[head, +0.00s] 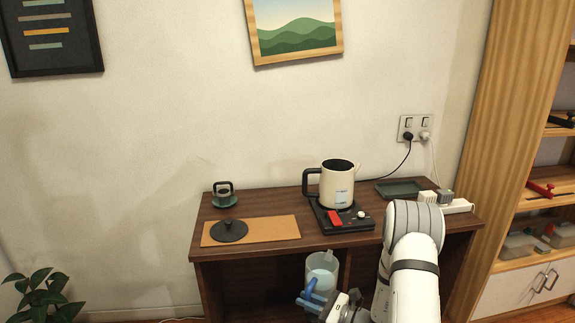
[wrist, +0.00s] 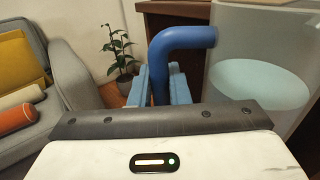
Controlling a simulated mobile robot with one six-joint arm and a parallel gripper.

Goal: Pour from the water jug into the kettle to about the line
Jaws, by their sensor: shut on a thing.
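The kettle (head: 337,188) is cream with a black handle on its left and an open top. It stands upright on a black base (head: 345,226) with a red switch. A pale window patch (head: 342,197) shows on its side; any line there is too small to read. The clear water jug (head: 321,270) is in front of the cabinet, below its top, and looks upright. Pale water (wrist: 258,85) shows inside it in the wrist view. My gripper (head: 312,298) is shut on the jug's blue handle (wrist: 182,42), its blue fingers on either side.
A dark lid (head: 229,232) lies on an orange mat (head: 270,230). A plant (head: 42,297) stands at far left.

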